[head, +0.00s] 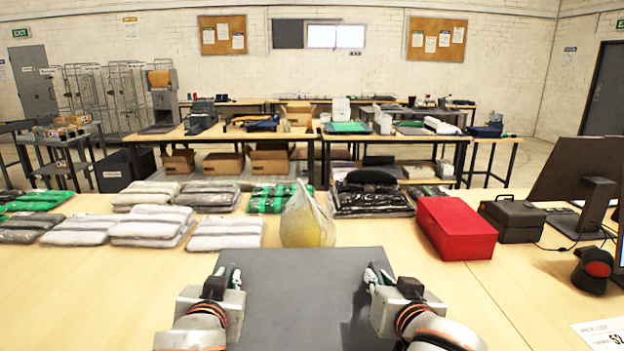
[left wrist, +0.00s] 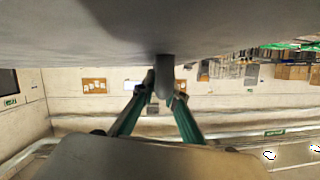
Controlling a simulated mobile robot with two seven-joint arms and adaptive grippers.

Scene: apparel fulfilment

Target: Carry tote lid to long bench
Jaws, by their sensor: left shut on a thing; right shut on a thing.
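The tote lid (head: 305,285) is a flat dark grey panel in front of me, over the near edge of a light wood table. My left gripper (head: 234,275) is shut on its left edge and my right gripper (head: 373,274) is shut on its right edge. In the left wrist view, the lid's grey surface (left wrist: 90,35) fills the top, and the left fingers (left wrist: 164,92) close on a small rim part. Its near end runs out of the head view. Long wood-topped benches (head: 230,132) stand across the room; I cannot tell which is the long bench.
The near table (head: 120,280) carries bagged garments (head: 150,228), a clear bag with yellow contents (head: 307,222), a red box (head: 455,228), a black case (head: 512,216) and a monitor (head: 570,175). Bare tabletop lies left and right of the lid.

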